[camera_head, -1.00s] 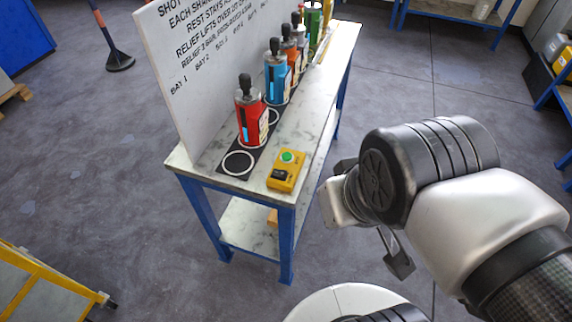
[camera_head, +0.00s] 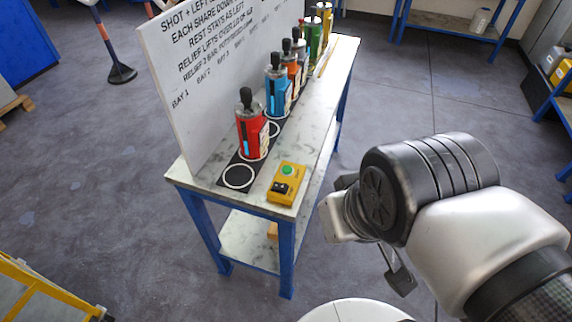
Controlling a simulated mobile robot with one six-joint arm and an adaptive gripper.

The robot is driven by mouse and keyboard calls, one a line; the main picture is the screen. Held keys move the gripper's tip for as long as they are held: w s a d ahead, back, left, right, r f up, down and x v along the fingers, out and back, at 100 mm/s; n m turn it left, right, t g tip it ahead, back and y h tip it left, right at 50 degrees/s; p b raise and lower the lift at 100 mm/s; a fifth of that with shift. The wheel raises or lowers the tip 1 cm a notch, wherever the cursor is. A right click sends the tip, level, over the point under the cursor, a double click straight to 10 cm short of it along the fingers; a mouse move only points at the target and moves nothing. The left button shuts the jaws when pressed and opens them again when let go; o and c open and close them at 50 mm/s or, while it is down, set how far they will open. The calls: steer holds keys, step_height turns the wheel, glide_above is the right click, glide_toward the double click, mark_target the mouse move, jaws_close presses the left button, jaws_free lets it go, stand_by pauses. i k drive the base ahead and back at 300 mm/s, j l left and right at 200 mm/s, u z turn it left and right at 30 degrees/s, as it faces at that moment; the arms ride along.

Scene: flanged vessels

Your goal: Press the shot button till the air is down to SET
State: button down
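A yellow control box (camera_head: 285,186) with a green button (camera_head: 288,170) and a dark part at its near end lies on the near end of the bench (camera_head: 262,200). A red vessel (camera_head: 250,133) with a black top stands behind it, next to an empty ringed spot. A blue vessel (camera_head: 276,90) and several others stand in a row farther back. My gripper (camera_head: 370,245) is to the right of the bench, apart from the box. My wrist hides much of it, with one finger hanging below; its opening cannot be made out. No air reading is legible.
A white sign board (camera_head: 205,75) with black text stands along the bench's left side. A yellow-framed cart (camera_head: 45,290) is at lower left. Blue shelving (camera_head: 470,20) stands at the back right. Grey floor is clear around the bench.

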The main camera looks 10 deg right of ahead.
mark_target(287, 169)
steer(key=l+u, duration=0.25)
steer(key=l, duration=0.15)
steer(key=k+l+u, duration=0.2)
steer(key=l, duration=0.2)
steer(key=l+u, duration=0.25)
steer(key=l, duration=0.15)
steer(key=k+l+u, duration=0.2)
steer(key=l, duration=0.15)
steer(key=l+z, duration=0.1)
steer(key=l, duration=0.4)
steer(key=i+l+z, duration=0.1)
steer(key=l, duration=0.4)
steer(key=l+z, duration=0.1)
steer(key=l, duration=0.4)
steer(key=i+l+z, duration=0.1)
steer(key=l, duration=0.35)
steer(key=i+l+z, duration=0.1)
steer(key=l, duration=0.4)
